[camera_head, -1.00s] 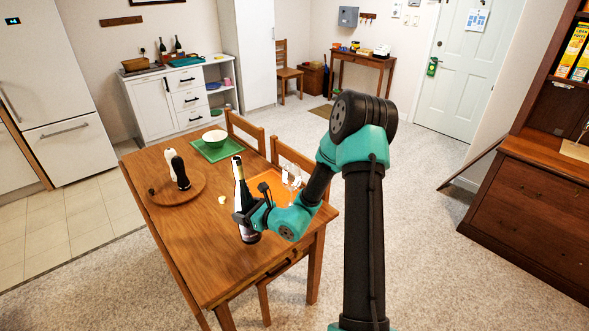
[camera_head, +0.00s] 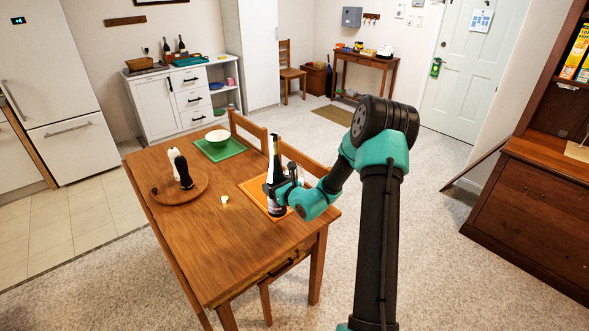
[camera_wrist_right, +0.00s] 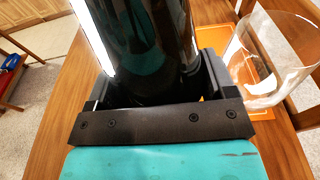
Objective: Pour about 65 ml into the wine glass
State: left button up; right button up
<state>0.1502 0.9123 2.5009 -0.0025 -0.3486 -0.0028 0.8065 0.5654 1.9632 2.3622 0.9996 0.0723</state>
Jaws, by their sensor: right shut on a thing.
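My right gripper (camera_head: 274,188) is shut on a dark wine bottle (camera_head: 276,155) with a pale label, held upright over the near part of the orange placemat (camera_head: 253,190). I cannot tell how far its base is above the mat. The bottle fills the middle of the right wrist view (camera_wrist_right: 150,45), between the two black fingers. The clear wine glass (camera_wrist_right: 268,62) stands just right of the bottle there, apart from the right finger, and looks empty. In the head view the bottle and gripper mostly hide the glass. My left gripper is not in view.
The wooden table (camera_head: 215,260) is clear at its front. A green placemat (camera_head: 232,150) with a white bowl (camera_head: 217,138) is at the back. A small pale item (camera_head: 224,199) lies mid-table. Chairs stand behind.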

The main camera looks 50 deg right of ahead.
jog(key=a+f+m+y, duration=0.3)
jog(key=a+f+m, duration=0.3)
jog(key=a+m, duration=0.3)
notch_tip(320, 180, up, 10)
jog(key=a+m+y, duration=0.1)
jog(key=m+y, duration=0.1)
jog(key=m, duration=0.3)
jog(key=shift+s+a, duration=0.25)
jog(key=shift+a, duration=0.1)
dwell(0.5)
jog(key=shift+r, duration=0.3)
jog(key=shift+r+m, duration=0.6)
jog(key=shift+r, duration=0.1)
jog(key=shift+s+a, duration=0.1)
jog(key=shift+a, duration=0.45)
dwell(0.7)
jog(key=shift+r, duration=0.2)
dwell(0.9)
jog(key=shift+f, duration=0.1)
